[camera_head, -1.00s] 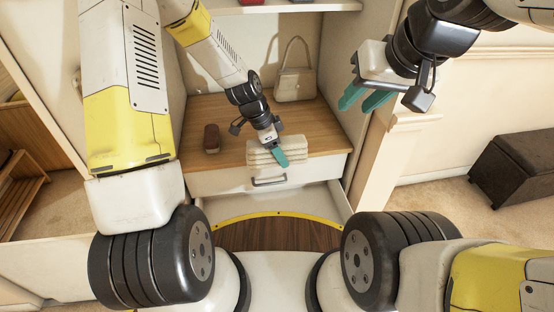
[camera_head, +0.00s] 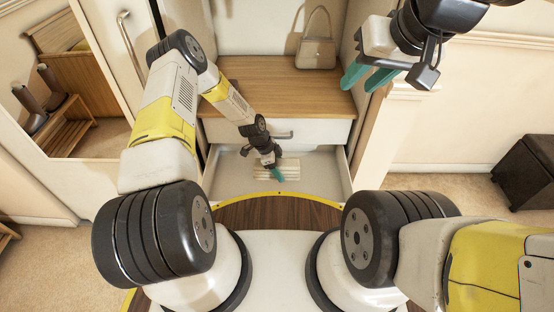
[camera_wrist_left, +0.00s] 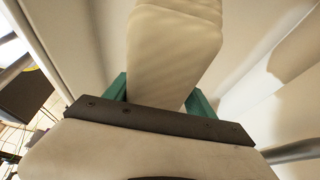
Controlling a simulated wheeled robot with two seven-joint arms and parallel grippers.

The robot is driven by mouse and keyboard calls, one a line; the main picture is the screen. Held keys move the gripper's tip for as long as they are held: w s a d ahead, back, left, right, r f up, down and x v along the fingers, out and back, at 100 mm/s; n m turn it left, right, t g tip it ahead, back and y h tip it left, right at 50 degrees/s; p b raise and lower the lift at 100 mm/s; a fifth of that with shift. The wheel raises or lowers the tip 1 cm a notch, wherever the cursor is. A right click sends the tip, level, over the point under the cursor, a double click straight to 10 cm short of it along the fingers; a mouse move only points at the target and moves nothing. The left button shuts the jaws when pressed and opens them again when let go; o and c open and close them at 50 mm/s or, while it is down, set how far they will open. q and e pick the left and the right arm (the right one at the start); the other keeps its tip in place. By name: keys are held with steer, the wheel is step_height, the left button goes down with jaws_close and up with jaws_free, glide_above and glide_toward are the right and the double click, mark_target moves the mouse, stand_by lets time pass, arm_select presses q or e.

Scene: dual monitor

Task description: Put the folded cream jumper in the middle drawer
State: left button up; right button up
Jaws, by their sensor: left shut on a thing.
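The folded cream jumper (camera_head: 291,167) is in the head view, within the outline of an open drawer (camera_head: 226,178) below a shut drawer front (camera_head: 310,131). My left gripper (camera_head: 276,173) is shut on the jumper, with its teal fingers on either side of it. In the left wrist view the jumper (camera_wrist_left: 175,50) fills the space between the fingers, with pale drawer-like walls around it. I cannot tell whether the jumper touches the drawer floor. My right gripper (camera_head: 368,77) is open and empty, held high at the right.
A wooden shelf top (camera_head: 285,88) lies above the drawers, with a cream handbag (camera_head: 316,50) at its back. The shut drawer's handle (camera_head: 284,135) juts out close to my left wrist. A dark ottoman (camera_head: 526,170) stands far right. The drawer looks otherwise empty.

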mark_target(283, 188)
arm_select(q)
step_height(283, 188, down, 10)
steer(key=shift+r, duration=0.25)
steer(key=shift+f, duration=0.1)
steer(key=o, duration=1.7)
